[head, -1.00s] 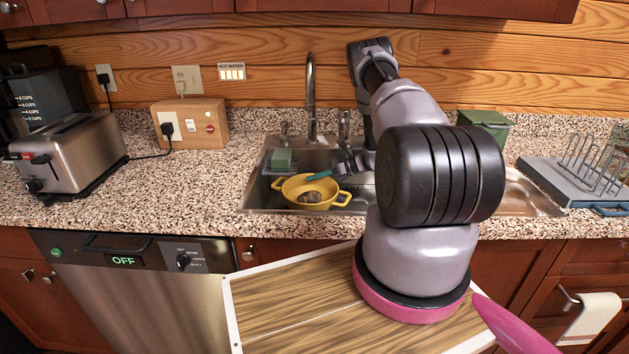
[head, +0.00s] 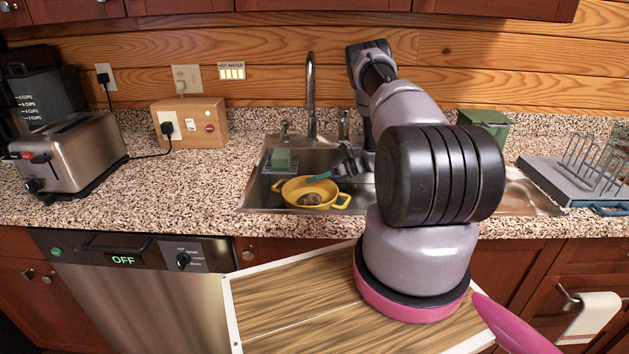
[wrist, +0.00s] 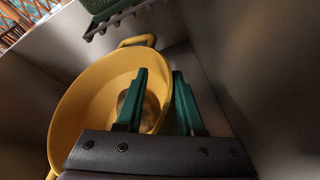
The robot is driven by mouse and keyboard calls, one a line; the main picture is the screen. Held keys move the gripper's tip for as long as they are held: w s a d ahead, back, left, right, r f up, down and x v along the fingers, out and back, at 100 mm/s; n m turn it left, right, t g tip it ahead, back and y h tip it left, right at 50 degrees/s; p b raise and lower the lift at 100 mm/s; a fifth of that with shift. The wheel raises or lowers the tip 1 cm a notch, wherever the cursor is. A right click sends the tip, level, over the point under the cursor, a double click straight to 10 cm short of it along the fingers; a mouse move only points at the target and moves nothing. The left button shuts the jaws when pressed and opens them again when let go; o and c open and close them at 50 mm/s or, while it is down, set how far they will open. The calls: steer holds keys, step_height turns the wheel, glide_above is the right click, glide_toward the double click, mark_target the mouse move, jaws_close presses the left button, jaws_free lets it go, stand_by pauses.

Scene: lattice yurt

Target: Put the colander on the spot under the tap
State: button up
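The yellow colander (head: 290,192) is down in the sink basin, in front of the tap (head: 311,95) and a little left of my arm. It has two loop handles and a brownish lump inside it. My gripper (head: 318,177) reaches into the basin from the right, at the colander's far rim. In the wrist view the colander (wrist: 78,105) lies to the left, and the green fingers of my gripper (wrist: 162,75) straddle its rim, one inside the bowl and one outside. The colander's underside is hidden.
The steel sink (head: 255,200) has walls close around the colander. A green sponge (head: 281,159) sits on a rack at the basin's left. A toaster (head: 70,152) stands on the left counter, a green bin (head: 485,125) behind my arm, and a dish rack (head: 585,180) at the right.

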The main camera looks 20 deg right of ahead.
steer(key=v, duration=1.2)
steer(key=shift+s, duration=0.1)
